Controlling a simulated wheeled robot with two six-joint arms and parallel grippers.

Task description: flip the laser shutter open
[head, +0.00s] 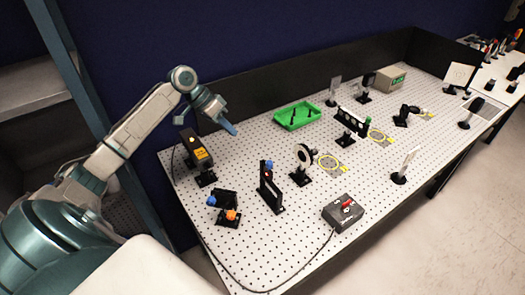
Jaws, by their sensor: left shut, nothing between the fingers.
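The black laser box (194,147) with a yellow warning label stands on a post at the near left of the breadboard (245,155). In front of it, a low black mount (224,199) has a blue end and an orange knob. To its right, an upright black plate mount (268,190) has a blue piece on top. I cannot tell for certain which of these two is the shutter, or its state. My left gripper (231,129) is shut and empty, above the board to the right of the laser box, apart from everything. My right gripper is out of view.
A green tray (297,115) lies toward the back. A round lens mount (304,160) and several other optics stand to the right. A dark control box (343,212) with a red button sits near the front edge, its cable running left. A black wall (300,83) closes the back.

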